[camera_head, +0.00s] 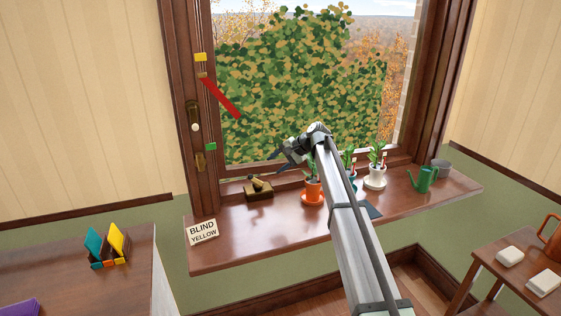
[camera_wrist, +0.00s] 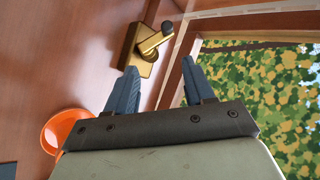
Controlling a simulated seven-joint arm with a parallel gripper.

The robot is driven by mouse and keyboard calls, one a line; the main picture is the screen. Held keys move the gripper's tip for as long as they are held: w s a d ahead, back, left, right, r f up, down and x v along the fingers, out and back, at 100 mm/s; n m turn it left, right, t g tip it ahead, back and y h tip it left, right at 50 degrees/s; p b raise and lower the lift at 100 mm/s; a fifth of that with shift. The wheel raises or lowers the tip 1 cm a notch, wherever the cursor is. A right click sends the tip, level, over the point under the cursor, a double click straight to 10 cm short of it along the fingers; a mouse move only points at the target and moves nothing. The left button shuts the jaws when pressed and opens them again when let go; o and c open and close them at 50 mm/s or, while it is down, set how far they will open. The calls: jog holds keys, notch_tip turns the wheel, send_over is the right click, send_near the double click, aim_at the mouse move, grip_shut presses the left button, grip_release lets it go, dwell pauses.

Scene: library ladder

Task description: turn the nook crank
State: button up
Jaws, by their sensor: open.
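The brass crank (camera_head: 258,186) sits on the window sill at the foot of the window. In the wrist view the crank (camera_wrist: 146,48) shows a square brass base and an arm with a dark knob. My gripper (camera_head: 277,152) is in front of the window, up and to the right of the crank in the head view. In the wrist view my gripper (camera_wrist: 160,66) is open, with nothing between its fingers. The crank lies just beyond the fingertips, apart from them as far as I can tell.
A red pointer (camera_head: 221,97) hangs on the window frame between a yellow mark (camera_head: 200,57) and a green mark (camera_head: 211,147). A card (camera_head: 202,231) reads "BLIND YELLOW". Potted plants, including an orange pot (camera_head: 313,189), and a green watering can (camera_head: 424,179) stand right along the sill.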

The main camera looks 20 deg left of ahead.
jog(key=shift+w+d+r+h, duration=0.3)
jog(key=shift+d+r+h, duration=0.1)
jog(key=s+a+f+m+y, duration=0.1)
jog(key=s+f+m+y, duration=0.3)
jog(key=f, duration=0.3)
jog(key=m+t+y, duration=0.4)
jog(key=m+y, duration=0.1)
jog(key=m, duration=0.3)
send_near(259, 182)
jog(key=shift+s+d+f, duration=0.15)
jog(key=shift+s+d, duration=0.05)
jog(key=shift+d, duration=0.3)
jog(key=shift+w+a, duration=0.15)
jog(key=shift+a, duration=0.3)
jog(key=a, duration=0.4)
jog(key=w+a, duration=0.1)
jog(key=a, duration=0.3)
jog(key=w+a, duration=0.1)
jog(key=a, duration=0.3)
jog(key=shift+w+a, duration=0.15)
jog(key=shift+a, duration=0.15)
